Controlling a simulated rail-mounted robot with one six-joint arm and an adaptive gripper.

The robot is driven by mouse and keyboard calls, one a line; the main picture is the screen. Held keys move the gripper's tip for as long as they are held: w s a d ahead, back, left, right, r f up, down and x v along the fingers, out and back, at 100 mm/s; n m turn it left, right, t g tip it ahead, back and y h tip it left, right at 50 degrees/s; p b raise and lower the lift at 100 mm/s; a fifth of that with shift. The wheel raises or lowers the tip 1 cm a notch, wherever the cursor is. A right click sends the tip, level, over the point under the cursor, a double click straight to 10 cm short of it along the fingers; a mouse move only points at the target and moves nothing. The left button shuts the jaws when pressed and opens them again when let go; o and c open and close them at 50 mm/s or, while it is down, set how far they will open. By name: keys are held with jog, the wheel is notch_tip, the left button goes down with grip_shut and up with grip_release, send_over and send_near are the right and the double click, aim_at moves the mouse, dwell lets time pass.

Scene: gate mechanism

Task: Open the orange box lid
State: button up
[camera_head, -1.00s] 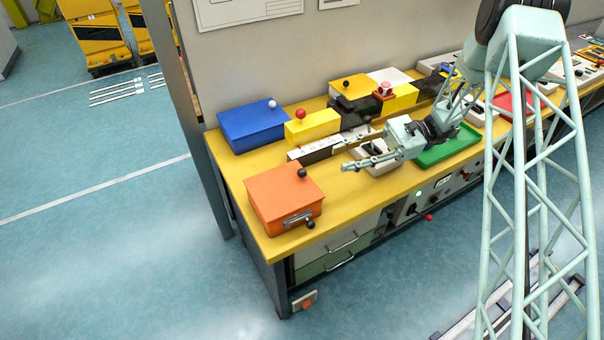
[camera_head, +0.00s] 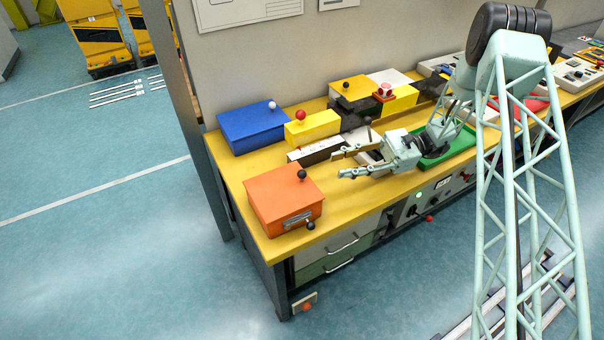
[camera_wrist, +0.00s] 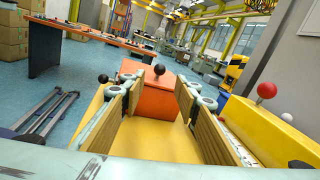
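The orange box (camera_head: 284,201) stands at the near left end of the yellow bench (camera_head: 236,170). Its lid is shut, with a black ball knob (camera_head: 302,174) on top and a metal handle with another black knob (camera_head: 310,225) at the front. My gripper (camera_head: 340,163) is to the right of the box, apart from it, pointing left towards it. In the wrist view, the orange box (camera_wrist: 150,99) and its knob (camera_wrist: 158,70) show beyond and between the fingers of my gripper (camera_wrist: 162,98). The fingers are spread wide with nothing between them.
A blue box (camera_head: 253,126) and a yellow block with a red ball (camera_head: 313,126) stand behind. A white strip (camera_head: 318,151) lies near my gripper. A green tray (camera_head: 455,150) is under my arm. Bare yellow bench lies between my gripper and the orange box.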

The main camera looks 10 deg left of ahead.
aim_at(302, 171)
jog(key=shift+b+x, duration=0.65)
jog(key=shift+x, duration=6)
jog(key=shift+c, duration=0.5)
grip_shut()
jog(key=shift+r, duration=0.15)
